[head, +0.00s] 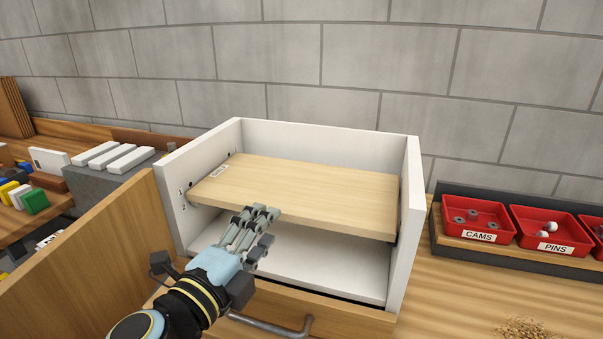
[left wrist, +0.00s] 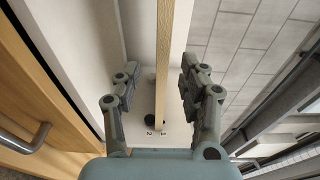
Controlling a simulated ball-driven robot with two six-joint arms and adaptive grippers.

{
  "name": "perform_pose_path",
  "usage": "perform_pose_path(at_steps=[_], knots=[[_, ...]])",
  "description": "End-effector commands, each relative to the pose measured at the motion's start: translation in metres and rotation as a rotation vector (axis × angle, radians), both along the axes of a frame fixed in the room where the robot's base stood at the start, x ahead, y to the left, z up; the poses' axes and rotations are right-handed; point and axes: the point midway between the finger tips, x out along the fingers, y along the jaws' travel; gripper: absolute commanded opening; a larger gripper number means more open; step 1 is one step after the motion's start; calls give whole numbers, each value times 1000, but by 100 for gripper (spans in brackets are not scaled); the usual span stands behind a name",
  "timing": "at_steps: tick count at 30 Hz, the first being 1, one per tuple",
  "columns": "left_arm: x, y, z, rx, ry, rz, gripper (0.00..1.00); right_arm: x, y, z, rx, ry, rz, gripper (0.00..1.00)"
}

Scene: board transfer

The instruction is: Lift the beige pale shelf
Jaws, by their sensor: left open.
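The beige pale shelf (head: 300,194) lies flat inside a white open-topped cabinet (head: 412,210), above its floor. A small label is near the shelf's left end. My left gripper (head: 265,224) is at the shelf's front edge, left of its middle. In the left wrist view the shelf (left wrist: 164,60) shows edge-on, between the two open fingers of the left gripper (left wrist: 155,92). A gap shows on each side of it. The cabinet's side wall with marks 1 and 2 shows beyond. My right gripper is not in view.
Red bins labelled CAMS (head: 476,222) and PINS (head: 550,238) stand in a dark rack at the right. White blocks (head: 115,156) lie on a grey block at the left. A wooden panel (head: 95,260) stands at the front left. A metal handle (head: 285,328) is below the cabinet. A small tan pile (head: 525,328) lies on the bench.

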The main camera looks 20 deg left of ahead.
Motion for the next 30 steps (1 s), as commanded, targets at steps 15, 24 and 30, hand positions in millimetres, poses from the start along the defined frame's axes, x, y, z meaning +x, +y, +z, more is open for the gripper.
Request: perform_pose_path(at_steps=[15, 24, 30], knots=[[68, -7, 2, -4, 2, 1, 42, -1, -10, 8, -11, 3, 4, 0], [87, -11, 0, -4, 4, 1, 42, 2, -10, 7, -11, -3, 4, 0], [86, -11, 0, -4, 4, 1, 31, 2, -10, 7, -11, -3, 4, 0]])
